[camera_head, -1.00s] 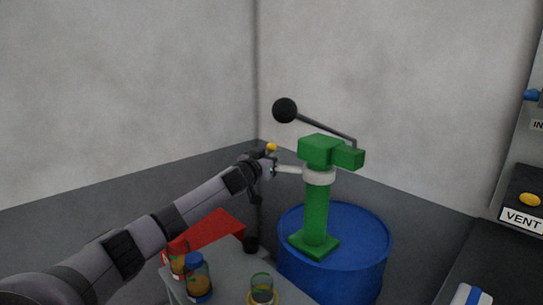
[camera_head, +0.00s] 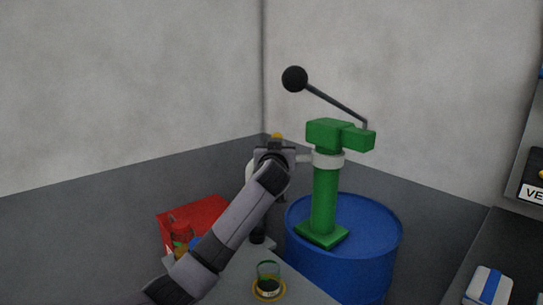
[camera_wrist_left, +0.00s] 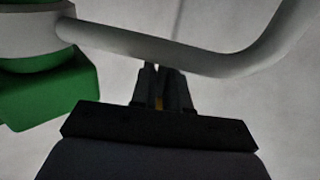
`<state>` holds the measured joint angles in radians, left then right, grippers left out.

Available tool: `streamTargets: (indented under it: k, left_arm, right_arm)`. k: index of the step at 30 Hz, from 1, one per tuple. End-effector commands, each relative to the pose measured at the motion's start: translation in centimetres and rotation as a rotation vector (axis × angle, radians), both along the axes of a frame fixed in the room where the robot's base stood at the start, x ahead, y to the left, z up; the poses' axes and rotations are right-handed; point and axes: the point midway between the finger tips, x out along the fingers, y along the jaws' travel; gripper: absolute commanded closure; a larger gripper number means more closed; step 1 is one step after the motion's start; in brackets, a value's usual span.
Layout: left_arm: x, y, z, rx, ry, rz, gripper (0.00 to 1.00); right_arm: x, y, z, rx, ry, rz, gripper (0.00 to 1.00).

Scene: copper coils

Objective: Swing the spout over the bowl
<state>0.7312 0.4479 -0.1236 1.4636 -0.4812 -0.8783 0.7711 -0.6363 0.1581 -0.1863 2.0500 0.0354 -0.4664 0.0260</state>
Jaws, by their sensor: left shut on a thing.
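A green hand pump (camera_head: 325,190) stands upright with a light grey collar. Its pale spout (camera_head: 304,158) runs left from the collar to my left gripper (camera_head: 276,148). The wrist hides much of the spout in the head view. In the left wrist view the spout (camera_wrist_left: 165,48) crosses above and bends up at right. My left gripper (camera_wrist_left: 160,76) is shut on the spout there. I cannot clearly make out a bowl. A small dark round thing (camera_head: 258,237) and a brass-coloured ring with a green-rimmed vessel (camera_head: 268,287) are on the grey table. My right gripper is not in view.
The pump stands on a blue drum (camera_head: 350,265). Its black-knobbed lever (camera_head: 335,103) rises to the upper left. A red box (camera_head: 195,215) and partly hidden jars are behind my left arm. A dark counter (camera_head: 465,260) is at right.

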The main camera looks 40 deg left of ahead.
Motion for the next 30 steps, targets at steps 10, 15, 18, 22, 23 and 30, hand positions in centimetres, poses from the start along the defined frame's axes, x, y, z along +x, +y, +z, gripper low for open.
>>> streamTargets:
  k: [10,15,18,22,23,30]
  left_arm:
    - [-2.5,-3.8,0.4,0.000,-0.017,0.310,1.00]
    - [-3.1,-5.4,0.6,0.003,-0.014,0.434,1.00]
    - [-3.4,-6.2,0.7,0.006,-0.015,0.492,1.00]
    - [-3.5,-7.0,0.8,0.010,-0.015,0.549,1.00]
    - [-3.6,-7.1,0.8,0.011,-0.014,0.559,1.00]
    - [-3.7,-7.7,1.0,0.014,-0.016,0.607,1.00]
  right_arm:
    - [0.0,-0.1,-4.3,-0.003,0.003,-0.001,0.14]
    - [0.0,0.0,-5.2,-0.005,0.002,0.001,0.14]
    - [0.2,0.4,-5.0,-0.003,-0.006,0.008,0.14]
    - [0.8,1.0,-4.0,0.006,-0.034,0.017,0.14]
    - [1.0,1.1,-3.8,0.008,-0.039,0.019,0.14]
    - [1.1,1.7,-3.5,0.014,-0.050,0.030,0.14]
